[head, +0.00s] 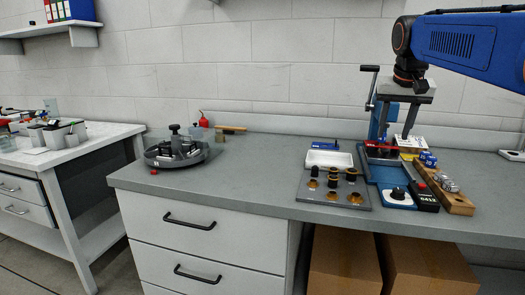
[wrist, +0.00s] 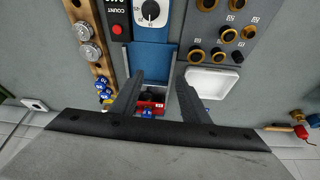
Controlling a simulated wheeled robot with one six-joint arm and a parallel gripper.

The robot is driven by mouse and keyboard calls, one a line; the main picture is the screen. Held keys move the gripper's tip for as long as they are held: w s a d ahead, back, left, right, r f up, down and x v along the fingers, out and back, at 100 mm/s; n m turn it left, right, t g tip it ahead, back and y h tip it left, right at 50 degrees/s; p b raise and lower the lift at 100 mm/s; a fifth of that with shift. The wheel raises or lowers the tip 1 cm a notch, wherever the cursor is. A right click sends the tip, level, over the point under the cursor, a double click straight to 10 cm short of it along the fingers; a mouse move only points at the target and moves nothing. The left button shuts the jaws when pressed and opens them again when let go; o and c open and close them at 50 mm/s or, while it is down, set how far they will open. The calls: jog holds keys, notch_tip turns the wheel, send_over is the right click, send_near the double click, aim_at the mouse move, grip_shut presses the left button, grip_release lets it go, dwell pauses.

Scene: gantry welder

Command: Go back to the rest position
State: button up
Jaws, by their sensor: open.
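My gripper (head: 394,138) hangs from the blue arm at the upper right of the head view, fingers pointing down over the blue crank fixture (head: 381,122). In the wrist view my gripper (wrist: 158,78) has its two dark fingers spread apart, with nothing held between them. A red part with dark tops (wrist: 150,102) shows between the fingers in the wrist view, down in the fixture. In the head view the red part (head: 380,149) sits low in the fixture, partly behind the fingers. I cannot tell whether the fingers touch anything.
A plate with brass and black nozzles (head: 310,195) and a white tray (head: 329,158) lie left of the fixture. A control box (head: 425,198) and wooden rack (head: 456,205) lie right. A round grey fixture (head: 177,159) stands further left. The bench between is clear.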

jog(key=s+a+f+n, duration=0.2)
jog(key=s+a+f, duration=0.2)
jog(key=s+f, duration=1)
jog(key=s+a+f+n+y, duration=0.1)
jog(key=s+a+f, duration=0.3)
jog(key=s+f, duration=1.1)
jog(key=shift+s+n+y, duration=0.3)
jog(key=shift+s+n, duration=0.2)
jog(key=shift+s, duration=0.35)
